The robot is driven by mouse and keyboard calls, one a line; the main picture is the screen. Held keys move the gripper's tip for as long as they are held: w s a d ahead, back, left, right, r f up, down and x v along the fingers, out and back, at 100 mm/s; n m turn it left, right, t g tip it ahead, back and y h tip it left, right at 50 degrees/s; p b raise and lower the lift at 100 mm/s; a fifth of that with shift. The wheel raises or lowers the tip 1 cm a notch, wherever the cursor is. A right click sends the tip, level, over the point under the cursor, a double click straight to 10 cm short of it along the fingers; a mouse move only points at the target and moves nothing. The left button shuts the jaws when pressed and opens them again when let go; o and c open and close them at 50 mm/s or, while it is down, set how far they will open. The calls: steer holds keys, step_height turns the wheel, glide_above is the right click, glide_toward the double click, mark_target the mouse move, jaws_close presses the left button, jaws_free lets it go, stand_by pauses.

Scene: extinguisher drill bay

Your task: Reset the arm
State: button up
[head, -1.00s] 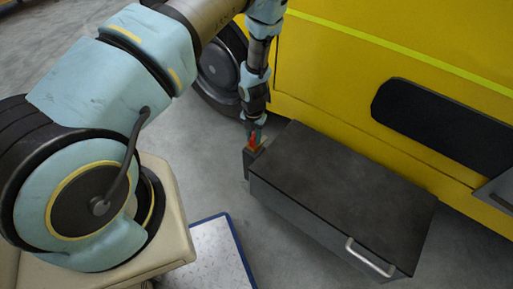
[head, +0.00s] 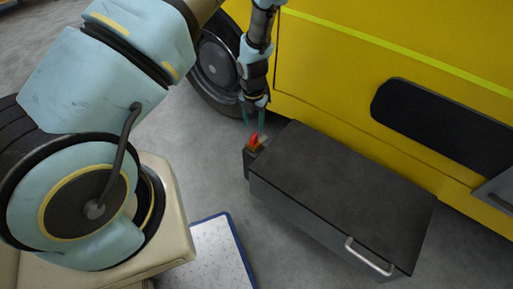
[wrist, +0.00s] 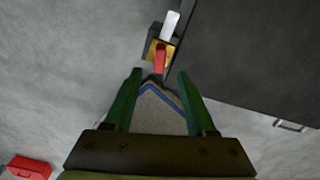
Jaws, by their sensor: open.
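My gripper (head: 254,116) is open and empty, with its two green fingers apart in the wrist view (wrist: 152,80). It hangs a little above a small dark holder (head: 249,160) at the left end of the dark grey cabinet. A red piece (head: 254,140) and a pale piece (head: 264,141) stick up from the holder. My arm reaches down from the upper left.
The dark cabinet (head: 335,190) with a silver handle (head: 370,258) stands by the yellow vehicle (head: 330,70) and its wheel (head: 214,62). A blue-edged speckled panel (head: 215,255) lies on the floor. A red box (wrist: 29,167) shows at the wrist view's lower left.

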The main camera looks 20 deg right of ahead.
steer(key=shift+r, duration=1.4)
steer(key=w+a+r+m+p, duration=0.1)
steer(key=a+r+m+p, duration=0.1)
steer(key=a+r+m, duration=0.45)
steer(key=w+a+r+m+h+p, duration=0.1)
steer(key=a+r+m+p, duration=0.15)
steer(key=r, duration=0.75)
steer(key=w+a+r+m+p, duration=0.1)
steer(key=a+r+m+p, duration=0.1)
steer(key=a+r+m, duration=0.35)
steer(key=s+a+r+m+p, duration=0.2)
steer(key=s+a+r+m, duration=0.1)
steer(key=a+r+m, duration=0.3)
steer(key=s+a+r+m+t+p, duration=0.1)
steer(key=s+a+r+m+p, duration=0.2)
steer(key=a+r+m, duration=0.4)
step_height(320, 180, up, 5)
steer(key=s+a, duration=0.1)
steer(key=a, duration=0.1)
steer(key=shift+a+t+y, duration=0.3)
steer(key=shift+a+y, duration=0.05)
steer(key=shift+y, duration=0.05)
steer(key=shift+c, duration=0.3)
steer(key=shift+c, duration=0.2)
